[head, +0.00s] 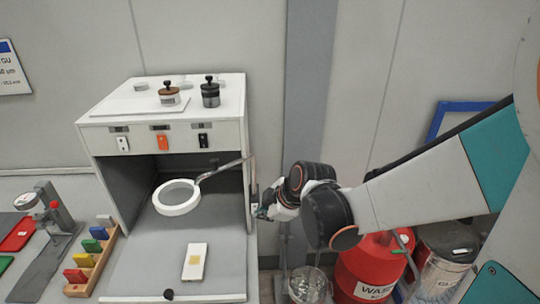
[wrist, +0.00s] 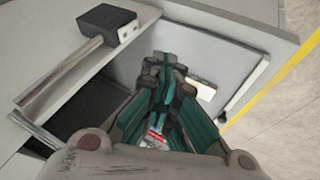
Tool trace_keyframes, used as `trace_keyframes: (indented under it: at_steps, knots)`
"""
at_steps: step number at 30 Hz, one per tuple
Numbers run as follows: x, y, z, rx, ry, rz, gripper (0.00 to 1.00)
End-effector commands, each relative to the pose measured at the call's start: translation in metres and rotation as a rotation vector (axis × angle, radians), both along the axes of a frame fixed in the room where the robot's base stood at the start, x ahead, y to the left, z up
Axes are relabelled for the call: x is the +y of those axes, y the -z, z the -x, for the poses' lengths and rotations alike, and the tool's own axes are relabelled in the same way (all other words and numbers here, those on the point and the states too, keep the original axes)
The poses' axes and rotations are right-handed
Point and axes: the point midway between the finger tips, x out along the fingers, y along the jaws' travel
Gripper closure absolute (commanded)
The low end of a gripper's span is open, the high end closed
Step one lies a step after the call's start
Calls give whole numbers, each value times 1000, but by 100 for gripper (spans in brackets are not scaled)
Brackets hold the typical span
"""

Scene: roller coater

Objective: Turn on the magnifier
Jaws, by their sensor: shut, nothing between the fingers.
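The magnifier (head: 177,198) is a white ring lens on a thin arm. It hangs in front of the cabinet's open bay, and its arm runs up right to the cabinet's right side. My gripper (head: 262,211) is shut and empty, just outside that right side, below the arm's mount. In the wrist view my gripper (wrist: 166,65) points at a grey panel, with a small white plate (wrist: 201,88) just right of the fingers. I cannot tell whether the fingers touch the panel, or whether the plate is a switch. No light shows on the lens.
The white cabinet (head: 160,138) carries two dark-topped jars (head: 210,95) on top. A white block with a yellow patch (head: 195,262) lies on its bay floor. A rack of coloured blocks (head: 96,247) stands left. A red waste drum (head: 365,268) stands on the floor under my arm.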

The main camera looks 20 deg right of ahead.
Motion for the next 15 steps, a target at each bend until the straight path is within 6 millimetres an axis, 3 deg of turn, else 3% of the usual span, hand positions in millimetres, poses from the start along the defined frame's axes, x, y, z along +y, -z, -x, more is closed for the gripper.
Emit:
trace_keyframes:
  at_steps: [15]
  knots:
    - [16, 68, -44, 0, 0, 0, 100]
